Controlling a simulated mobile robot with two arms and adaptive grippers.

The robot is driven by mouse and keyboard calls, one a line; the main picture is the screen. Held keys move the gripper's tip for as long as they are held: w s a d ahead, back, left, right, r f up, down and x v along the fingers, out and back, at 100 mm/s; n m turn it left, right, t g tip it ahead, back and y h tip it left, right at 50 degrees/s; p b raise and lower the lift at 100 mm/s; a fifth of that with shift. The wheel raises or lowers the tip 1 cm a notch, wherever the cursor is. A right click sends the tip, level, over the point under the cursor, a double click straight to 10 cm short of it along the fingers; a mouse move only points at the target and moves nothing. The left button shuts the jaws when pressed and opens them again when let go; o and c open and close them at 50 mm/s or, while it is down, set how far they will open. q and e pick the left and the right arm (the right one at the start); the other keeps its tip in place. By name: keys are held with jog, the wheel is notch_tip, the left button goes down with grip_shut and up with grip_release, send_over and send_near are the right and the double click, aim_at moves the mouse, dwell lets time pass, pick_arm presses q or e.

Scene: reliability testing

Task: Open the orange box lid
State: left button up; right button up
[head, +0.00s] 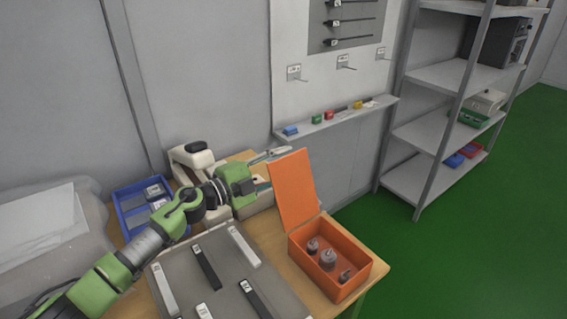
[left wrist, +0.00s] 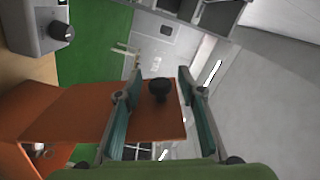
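The orange box (head: 349,282) stands at the right end of the table and holds several grey weight-like pieces (head: 327,258). Its orange lid (head: 294,190) is raised, standing steeply up from the box's back left edge. My left gripper (head: 267,169) is beside the lid's left edge, on its outer side. In the left wrist view, the teal fingers (left wrist: 160,88) are spread apart. A black knob (left wrist: 159,91) shows between them, apparently on the lid (left wrist: 95,112); I see no finger closed on it. My right gripper is not in view.
A grey tray (head: 215,262) with several dark and light bars lies left of the box. A blue bin (head: 128,205) and a white device (head: 190,158) are farther back. A wall ledge (head: 340,117) and metal shelves (head: 425,142) stand beyond the table.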

aim_at(294, 182)
pick_arm(q)
grip_shut()
jog(key=shift+s+d+r+p, duration=0.15)
jog(key=shift+s+r+p, duration=0.15)
jog(key=shift+p, duration=0.2)
jog(key=s+m+p, duration=0.1)
jog(key=s+d+r+m+p, duration=0.1)
jog(key=s+d+m+p, duration=0.1)
jog(key=p, duration=0.1)
jog(key=shift+d+r, duration=0.15)
jog(key=shift+r, duration=0.15)
jog(key=shift+s+d+m, duration=0.3)
jog(key=shift+s+m, duration=0.05)
jog(key=shift+m, duration=0.05)
jog(key=shift+f, duration=0.1)
grip_release()
